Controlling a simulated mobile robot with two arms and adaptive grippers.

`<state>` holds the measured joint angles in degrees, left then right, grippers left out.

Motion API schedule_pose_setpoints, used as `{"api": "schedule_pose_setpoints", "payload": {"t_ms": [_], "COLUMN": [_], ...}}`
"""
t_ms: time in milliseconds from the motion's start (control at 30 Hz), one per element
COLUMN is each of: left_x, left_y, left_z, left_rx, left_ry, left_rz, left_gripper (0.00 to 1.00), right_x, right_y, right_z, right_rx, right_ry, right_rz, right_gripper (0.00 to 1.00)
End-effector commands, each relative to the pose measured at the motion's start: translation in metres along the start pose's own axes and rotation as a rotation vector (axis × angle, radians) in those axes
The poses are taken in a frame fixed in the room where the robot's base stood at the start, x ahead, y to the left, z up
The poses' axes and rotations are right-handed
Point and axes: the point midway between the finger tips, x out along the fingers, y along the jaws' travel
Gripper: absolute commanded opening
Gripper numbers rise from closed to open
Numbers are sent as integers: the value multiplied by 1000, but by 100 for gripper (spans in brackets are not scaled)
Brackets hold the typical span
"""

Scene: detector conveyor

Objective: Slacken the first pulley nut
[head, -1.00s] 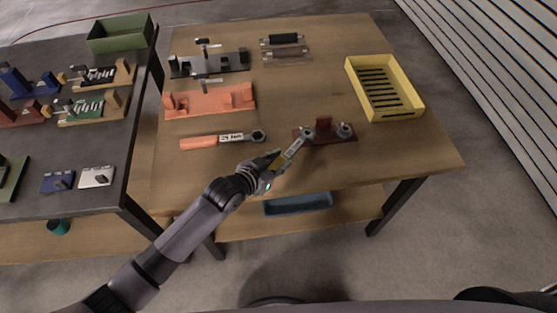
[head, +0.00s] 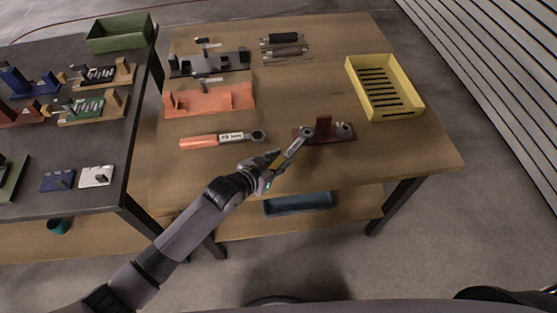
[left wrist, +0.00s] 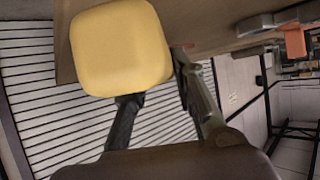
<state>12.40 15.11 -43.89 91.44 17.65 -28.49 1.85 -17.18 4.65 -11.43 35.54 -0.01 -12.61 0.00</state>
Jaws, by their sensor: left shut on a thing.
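My left gripper (head: 270,160) is shut on a wrench (head: 293,146) with a yellow handle. The handle's yellow end (left wrist: 120,46) fills the upper left of the left wrist view, between the two fingers. In the head view the wrench's ring head meets the left nut position on the dark red pulley base (head: 338,138). The nut there is hidden by the head, and I cannot tell how fully it is seated. A second round metal part (head: 344,130) sits at the right of an upright red block on that base. My right gripper is not in view.
An orange-handled wrench (head: 205,141) lies left of the pulley base. An orange fixture (head: 208,101) and a dark grey fixture (head: 210,65) stand behind it. A yellow slotted tray (head: 418,106) is at the right, and rollers (head: 285,50) are at the back. The table's middle is clear.

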Motion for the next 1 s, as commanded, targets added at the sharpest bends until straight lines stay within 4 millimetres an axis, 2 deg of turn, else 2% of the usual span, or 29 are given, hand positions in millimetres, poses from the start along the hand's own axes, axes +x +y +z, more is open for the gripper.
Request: {"api": "schedule_pose_setpoints", "payload": {"t_ms": [500, 1000], "left_x": [1, 2], "left_y": [20, 23], "left_z": [-5, -3], "left_rx": [-63, -76], "left_ry": [6, 4], "left_rz": [-104, -140], "left_gripper": [0, 0], "right_x": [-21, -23], "right_y": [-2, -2], "right_z": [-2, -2], "right_rx": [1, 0], "right_ry": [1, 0], "right_rz": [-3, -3], "right_gripper": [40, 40]}}
